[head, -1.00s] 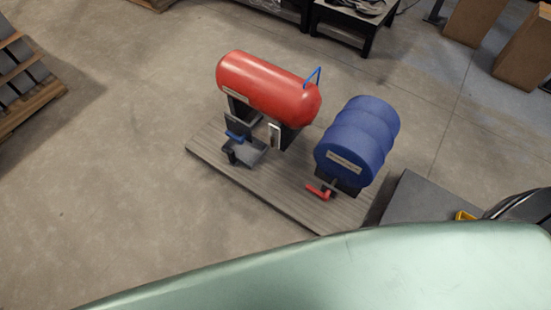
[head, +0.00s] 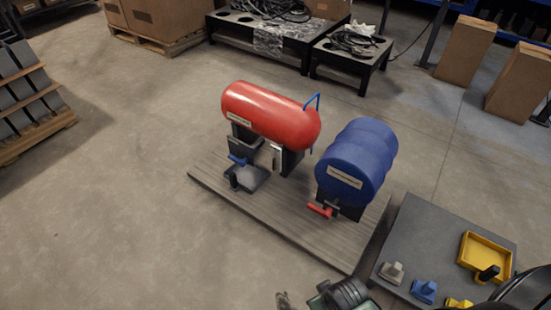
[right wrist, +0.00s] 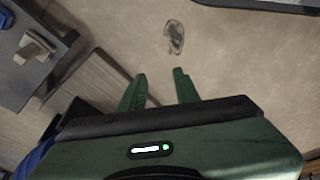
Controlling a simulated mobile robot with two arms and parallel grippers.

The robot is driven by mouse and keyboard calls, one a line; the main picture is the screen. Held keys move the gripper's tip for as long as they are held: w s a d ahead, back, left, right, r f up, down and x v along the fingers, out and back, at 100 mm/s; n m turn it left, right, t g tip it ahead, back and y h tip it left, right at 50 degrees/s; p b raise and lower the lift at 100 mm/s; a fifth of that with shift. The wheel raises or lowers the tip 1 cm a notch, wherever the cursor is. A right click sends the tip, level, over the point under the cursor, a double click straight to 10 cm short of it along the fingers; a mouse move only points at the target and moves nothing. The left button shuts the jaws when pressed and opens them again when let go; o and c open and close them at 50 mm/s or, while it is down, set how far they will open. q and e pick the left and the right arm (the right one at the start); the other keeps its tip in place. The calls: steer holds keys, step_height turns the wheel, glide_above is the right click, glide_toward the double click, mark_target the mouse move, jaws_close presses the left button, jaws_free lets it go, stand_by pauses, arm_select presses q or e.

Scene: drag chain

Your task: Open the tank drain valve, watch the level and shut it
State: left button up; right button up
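A red tank (head: 270,114) lies on black supports on a wooden platform (head: 290,228), with a bent blue pipe (head: 312,101) on its top right. A small blue lever (head: 237,160) shows below its left part, over a dark tray (head: 246,179). A pale upright strip (head: 276,157) stands under its middle; no level can be read. A blue drum (head: 357,160) with a red handle (head: 320,210) stands to the right. My right gripper (right wrist: 160,88) is open and empty in the right wrist view, green fingers apart above floor. My left gripper is not seen.
A grey table (head: 445,242) at right holds a yellow tray (head: 487,258) and small grey, blue and yellow parts. Black tables (head: 275,38) and cardboard boxes stand at the back. A rack (head: 25,90) is at far left. Floor left of the platform is clear.

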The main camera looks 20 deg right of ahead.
steer(key=shift+s, duration=0.1)
jaws_close()
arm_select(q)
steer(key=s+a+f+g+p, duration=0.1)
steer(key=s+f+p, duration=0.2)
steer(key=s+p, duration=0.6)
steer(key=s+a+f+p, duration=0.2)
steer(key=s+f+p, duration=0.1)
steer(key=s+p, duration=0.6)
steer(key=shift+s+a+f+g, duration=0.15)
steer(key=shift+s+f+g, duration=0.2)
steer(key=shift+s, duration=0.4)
arm_select(e)
steer(key=s+d+f+g, duration=0.1)
steer(key=s+f, duration=0.2)
steer(key=s, duration=0.6)
steer(key=s+d+f, duration=0.2)
steer(key=s+f, duration=0.1)
steer(key=s, duration=0.7)
steer(key=shift+s+d+f+g, duration=0.15)
steer(key=shift+f+g, duration=0.1)
steer(key=shift+g, duration=0.15)
